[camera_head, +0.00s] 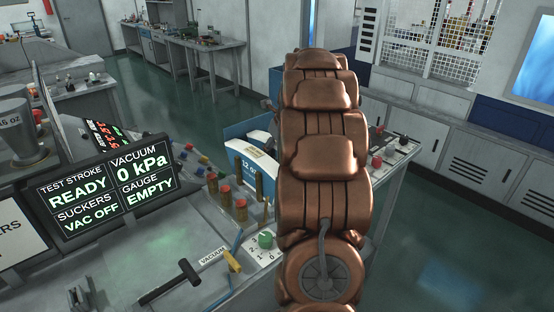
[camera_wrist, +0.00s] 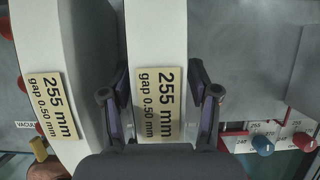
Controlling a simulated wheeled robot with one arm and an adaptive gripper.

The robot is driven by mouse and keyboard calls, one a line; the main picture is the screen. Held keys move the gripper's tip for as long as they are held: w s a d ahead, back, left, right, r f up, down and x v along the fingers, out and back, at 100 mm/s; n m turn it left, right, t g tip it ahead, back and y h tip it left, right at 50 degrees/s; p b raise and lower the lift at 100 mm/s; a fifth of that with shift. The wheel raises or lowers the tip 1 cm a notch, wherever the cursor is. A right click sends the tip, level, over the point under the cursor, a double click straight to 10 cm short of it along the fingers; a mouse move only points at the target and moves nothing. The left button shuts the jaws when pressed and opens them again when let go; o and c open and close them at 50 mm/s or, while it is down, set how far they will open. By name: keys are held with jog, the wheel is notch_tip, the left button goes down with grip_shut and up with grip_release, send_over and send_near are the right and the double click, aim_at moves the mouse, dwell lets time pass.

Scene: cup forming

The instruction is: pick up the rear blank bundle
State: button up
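In the wrist view, two white curved bundles stand side by side, each with a tan label reading "255 mm gap 0.50 mm": a right one (camera_wrist: 157,40) and a left one (camera_wrist: 82,125). I cannot tell which is the rear blank bundle. My gripper (camera_wrist: 160,108) is open, with one finger on each side of the right bundle. The left finger is in the space between the bundles, close to the right bundle's edge. A small gap shows at the right finger. In the head view my arm hides the gripper, and a white and blue "12 oz" piece (camera_head: 252,163) shows partly beside it.
A display (camera_head: 107,190) reads "READY", "0 kPa", "VAC OFF" and "EMPTY". Several brass posts with red tops (camera_head: 241,207), a green knob (camera_head: 265,239) and a black-headed hammer (camera_head: 180,283) are on the bench. In the wrist view, blue and red knobs (camera_wrist: 263,145) lie right of the gripper.

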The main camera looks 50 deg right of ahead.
grip_shut()
jog(key=shift+r, duration=0.15)
dwell(0.5)
